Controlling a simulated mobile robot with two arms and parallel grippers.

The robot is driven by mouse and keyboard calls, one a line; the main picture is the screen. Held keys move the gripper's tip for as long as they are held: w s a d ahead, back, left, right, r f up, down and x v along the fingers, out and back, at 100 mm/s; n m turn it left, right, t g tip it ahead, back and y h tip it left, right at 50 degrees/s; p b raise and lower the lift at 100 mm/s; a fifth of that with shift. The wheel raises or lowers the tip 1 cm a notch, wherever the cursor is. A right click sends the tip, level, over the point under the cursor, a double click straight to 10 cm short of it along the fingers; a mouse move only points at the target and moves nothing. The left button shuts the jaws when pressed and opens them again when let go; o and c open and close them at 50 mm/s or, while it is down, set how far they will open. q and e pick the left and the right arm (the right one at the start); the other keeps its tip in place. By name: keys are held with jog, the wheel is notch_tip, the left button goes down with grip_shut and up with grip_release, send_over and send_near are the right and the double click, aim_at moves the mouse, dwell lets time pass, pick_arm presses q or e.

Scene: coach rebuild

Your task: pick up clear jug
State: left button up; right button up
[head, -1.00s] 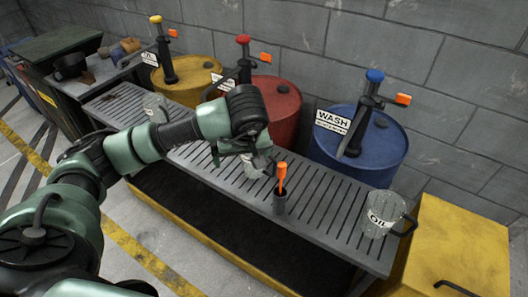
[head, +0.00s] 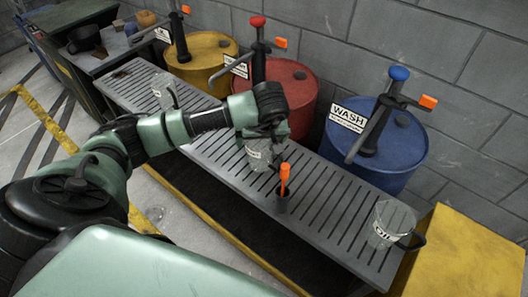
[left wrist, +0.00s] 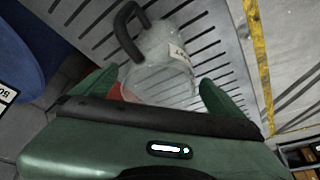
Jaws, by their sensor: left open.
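A clear jug (head: 257,155) with a pale label stands on the slatted bench (head: 330,204), partly hidden under my left gripper (head: 266,138). In the left wrist view the clear jug (left wrist: 160,62) lies ahead between the spread fingers of my left gripper (left wrist: 158,78), with its black handle toward the upper left. The gripper is open; whether a finger touches the jug I cannot tell. A second clear jug (head: 165,90) stands at the bench's far left. A third clear jug (head: 386,224), with a label and black handle, stands at its right end. My right gripper is out of view.
A dark cup with an orange-handled tool (head: 284,182) stands just right of the middle jug. Yellow (head: 202,62), red (head: 286,90) and blue (head: 385,145) drums with pumps line the back. A yellow box (head: 462,255) adjoins the bench's right end.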

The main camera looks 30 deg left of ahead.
pick_arm(q)
jog(key=shift+a+f, duration=0.1)
jog(key=shift+f, duration=0.2)
jog(key=c, duration=1.7)
jog(key=shift+w, duration=0.1)
jog(key=c, duration=0.4)
jog(key=shift+o, duration=0.2)
jog(key=shift+r, duration=0.25)
